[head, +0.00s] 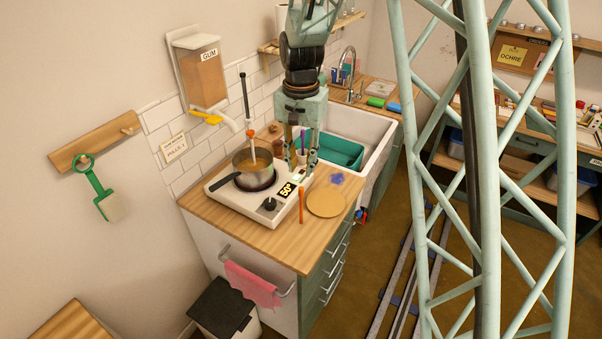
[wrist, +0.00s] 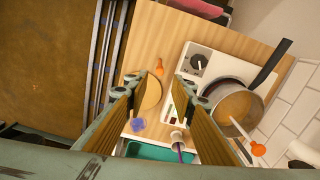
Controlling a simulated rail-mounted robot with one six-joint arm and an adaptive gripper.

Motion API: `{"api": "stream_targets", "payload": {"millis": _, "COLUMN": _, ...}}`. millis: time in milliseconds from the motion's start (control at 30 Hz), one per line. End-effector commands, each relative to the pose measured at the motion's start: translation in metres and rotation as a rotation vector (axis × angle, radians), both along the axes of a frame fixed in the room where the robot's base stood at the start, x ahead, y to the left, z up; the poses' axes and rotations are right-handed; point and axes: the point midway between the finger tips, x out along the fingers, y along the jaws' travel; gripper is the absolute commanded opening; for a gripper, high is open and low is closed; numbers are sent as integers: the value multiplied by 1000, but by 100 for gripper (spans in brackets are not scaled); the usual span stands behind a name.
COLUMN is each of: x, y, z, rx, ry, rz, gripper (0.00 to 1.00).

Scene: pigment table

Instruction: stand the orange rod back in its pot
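The orange rod (head: 301,206) is near the front of the wooden counter, beside the hot plate, and looks roughly upright. In the wrist view the orange rod (wrist: 160,68) shows short, almost end-on, beyond my fingertips. My gripper (head: 300,165) points down over the counter, with its fingers apart and nothing between them. In the wrist view my gripper (wrist: 157,93) is also open. A small white pot (wrist: 176,135) holds a purple rod (wrist: 180,150); this purple rod (head: 303,142) shows behind my fingers in the head view. I cannot tell which pot is the orange rod's.
A saucepan (head: 243,160) with an orange-collared stirrer (head: 251,134) sits on the hot plate (head: 222,192). A round board (head: 326,203) and a blue-purple patch (head: 337,179) lie to the right. The sink (head: 365,128) holds a green basin (head: 342,152).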

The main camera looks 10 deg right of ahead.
Motion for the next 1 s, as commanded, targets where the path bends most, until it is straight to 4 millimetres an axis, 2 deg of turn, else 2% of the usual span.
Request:
{"api": "stream_targets", "payload": {"millis": 300, "x": 0, "y": 0, "z": 18, "rx": 0, "ry": 0, "rz": 0, "gripper": 24}}
{"api": "stream_targets", "payload": {"millis": 1000, "x": 0, "y": 0, "z": 19, "rx": 1, "ry": 1, "rz": 0, "gripper": 24}}
